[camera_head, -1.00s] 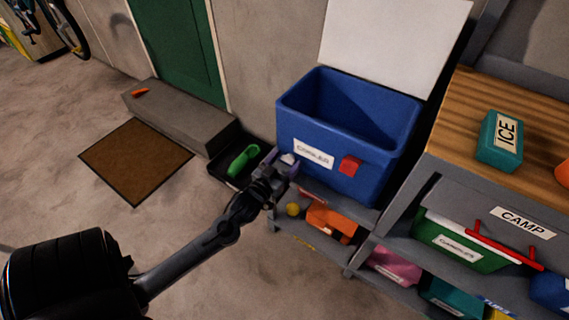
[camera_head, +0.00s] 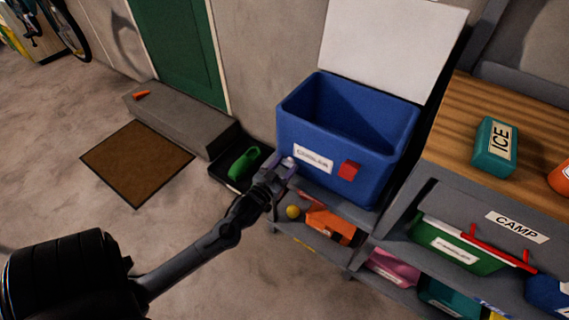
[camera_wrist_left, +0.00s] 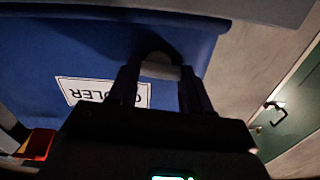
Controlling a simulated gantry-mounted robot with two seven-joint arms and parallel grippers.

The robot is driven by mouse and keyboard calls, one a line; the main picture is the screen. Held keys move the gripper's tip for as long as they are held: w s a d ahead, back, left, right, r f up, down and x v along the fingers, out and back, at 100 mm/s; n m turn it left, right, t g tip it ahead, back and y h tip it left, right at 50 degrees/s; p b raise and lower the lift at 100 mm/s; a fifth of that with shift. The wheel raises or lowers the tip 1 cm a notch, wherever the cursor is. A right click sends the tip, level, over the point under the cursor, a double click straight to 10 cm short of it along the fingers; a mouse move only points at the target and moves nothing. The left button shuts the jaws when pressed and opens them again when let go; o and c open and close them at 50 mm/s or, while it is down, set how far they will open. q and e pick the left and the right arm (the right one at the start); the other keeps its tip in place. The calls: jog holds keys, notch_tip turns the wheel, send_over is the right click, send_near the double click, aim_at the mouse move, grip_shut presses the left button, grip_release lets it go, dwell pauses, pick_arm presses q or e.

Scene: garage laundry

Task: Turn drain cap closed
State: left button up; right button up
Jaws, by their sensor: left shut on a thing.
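The blue cooler (camera_head: 340,165) stands open on a low shelf, with its white lid (camera_head: 392,45) raised against the wall. Its label also shows upside down in the left wrist view (camera_wrist_left: 88,90). My left gripper (camera_head: 285,165) is at the cooler's lower left side. In the left wrist view its two fingers (camera_wrist_left: 160,88) are shut on the pale drain cap (camera_wrist_left: 160,70) in front of the blue wall. The fingers hide the sides of the cap, so I cannot tell its turn angle. My right gripper is not in view.
A yellow ball (camera_head: 293,211) and an orange item (camera_head: 330,225) lie on the shelf below. A green shoe (camera_head: 243,163) lies in a black tray at the left. A workbench (camera_head: 465,130) stands at the right.

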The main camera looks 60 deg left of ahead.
pick_arm(q)
jog(key=m+p, duration=0.3)
jog(key=p, duration=0.1)
jog(key=m+p, duration=0.4)
jog(key=p, duration=0.1)
jog(key=m+p, duration=0.3)
jog(key=p, duration=0.1)
jog(key=shift+w+d+r+m, duration=0.1)
jog(key=shift+d+r+m, duration=0.1)
jog(key=shift+r+m, duration=0.1)
jog(key=m+p, duration=0.3)
jog(key=shift+d+f, duration=0.1)
jog(key=shift+f+m+p, duration=0.2)
jog(key=shift+m+p, duration=0.55)
jog(key=shift+m, duration=1.05)
jog(key=o, duration=1.1)
jog(key=shift+c, duration=0.2)
jog(key=p+v, duration=0.3)
jog(key=v, duration=0.7)
jog(key=shift+s+d, duration=0.15)
jog(key=shift+s, duration=0.25)
